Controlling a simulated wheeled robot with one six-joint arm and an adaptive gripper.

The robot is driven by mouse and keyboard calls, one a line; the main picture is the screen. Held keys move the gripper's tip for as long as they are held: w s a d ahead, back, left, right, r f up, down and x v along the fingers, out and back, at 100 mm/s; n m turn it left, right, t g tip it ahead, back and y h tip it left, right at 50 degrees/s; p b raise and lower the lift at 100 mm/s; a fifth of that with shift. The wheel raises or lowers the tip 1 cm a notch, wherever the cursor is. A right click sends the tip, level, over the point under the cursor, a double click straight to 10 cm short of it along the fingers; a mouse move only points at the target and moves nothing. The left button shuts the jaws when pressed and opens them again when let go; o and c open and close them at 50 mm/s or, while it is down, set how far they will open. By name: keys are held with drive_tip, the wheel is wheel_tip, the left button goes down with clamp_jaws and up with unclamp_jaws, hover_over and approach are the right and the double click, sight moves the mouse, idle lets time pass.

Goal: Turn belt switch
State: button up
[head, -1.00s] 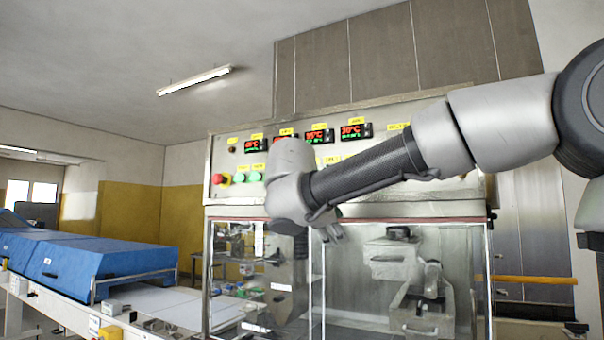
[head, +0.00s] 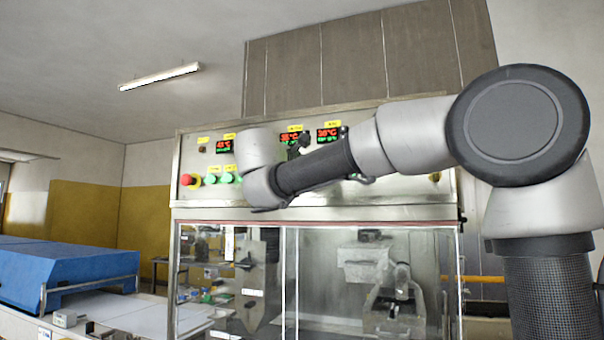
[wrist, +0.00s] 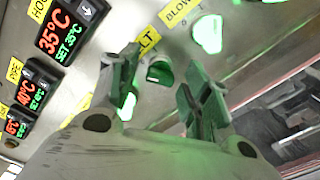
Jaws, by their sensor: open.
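The belt switch (wrist: 159,72) is a dark green round knob below a yellow label ending in "LT" (wrist: 148,42) in the wrist view. My gripper (wrist: 162,84) is open, with one finger on each side of the switch in the picture. I cannot tell whether either finger touches it. The left finger partly covers another lit green knob (wrist: 127,106). In the head view the steel control panel (head: 400,195) stands behind my arm, and my arm hides the middle of its switch row, so I cannot make out the belt switch there.
A lit green knob (wrist: 207,34) sits under the blower label in the wrist view. A red emergency stop (head: 185,180) is at the panel's left. Temperature displays (head: 330,135) line the top. A glass-fronted cabinet (head: 375,280) is below, and a blue-covered conveyor (head: 70,270) lies left.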

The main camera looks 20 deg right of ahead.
drive_tip(key=c, duration=1)
